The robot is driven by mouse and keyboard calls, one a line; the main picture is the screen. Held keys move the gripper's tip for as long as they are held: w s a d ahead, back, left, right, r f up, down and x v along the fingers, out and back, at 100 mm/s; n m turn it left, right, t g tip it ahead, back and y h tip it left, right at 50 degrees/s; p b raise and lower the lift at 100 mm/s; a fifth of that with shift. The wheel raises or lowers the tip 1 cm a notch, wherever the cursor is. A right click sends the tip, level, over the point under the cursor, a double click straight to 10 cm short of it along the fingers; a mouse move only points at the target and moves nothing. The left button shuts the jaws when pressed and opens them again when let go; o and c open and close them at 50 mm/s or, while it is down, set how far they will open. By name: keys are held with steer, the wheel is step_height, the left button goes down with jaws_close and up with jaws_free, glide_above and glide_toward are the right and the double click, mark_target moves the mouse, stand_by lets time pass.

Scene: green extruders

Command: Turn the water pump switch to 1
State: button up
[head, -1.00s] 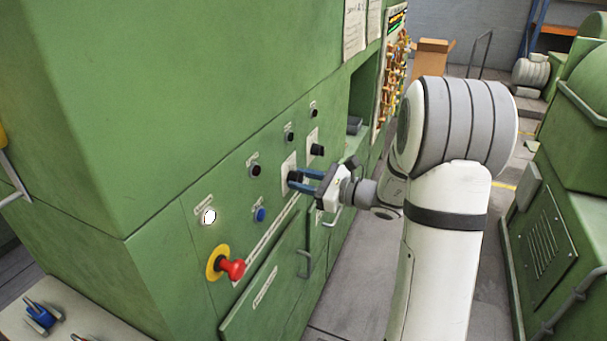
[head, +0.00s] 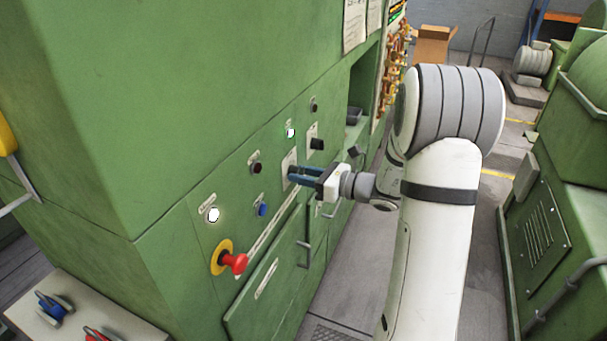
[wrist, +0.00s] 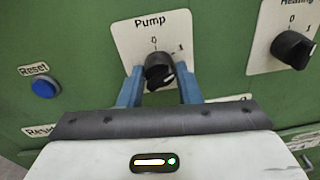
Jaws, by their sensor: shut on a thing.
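The pump switch (wrist: 158,68) is a black rotary knob on a white plate (wrist: 122,38) marked "Pump", with 0 at the top and 1 at the upper right. A pale mark shows on the knob's lower right, but I cannot surely tell which number the knob points to. My gripper (wrist: 159,76) has its two blue fingers on either side of the knob and is shut on it. In the head view my gripper (head: 293,174) reaches the plate from the right, and its fingers mostly hide the knob.
The heating switch (wrist: 292,46) is close on the right, and a blue reset button (wrist: 45,88) is on the left. A lit lamp (head: 290,132) is above the pump plate. A red emergency knob (head: 236,263) and a door handle (head: 304,254) stick out lower down.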

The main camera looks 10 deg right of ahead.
steer(key=o, duration=1)
steer(key=shift+c, duration=0.2)
steer(key=b+v, duration=0.1)
steer(key=v, duration=0.6)
steer(key=shift+s+d+b, duration=0.3)
steer(key=shift+b, duration=0.1)
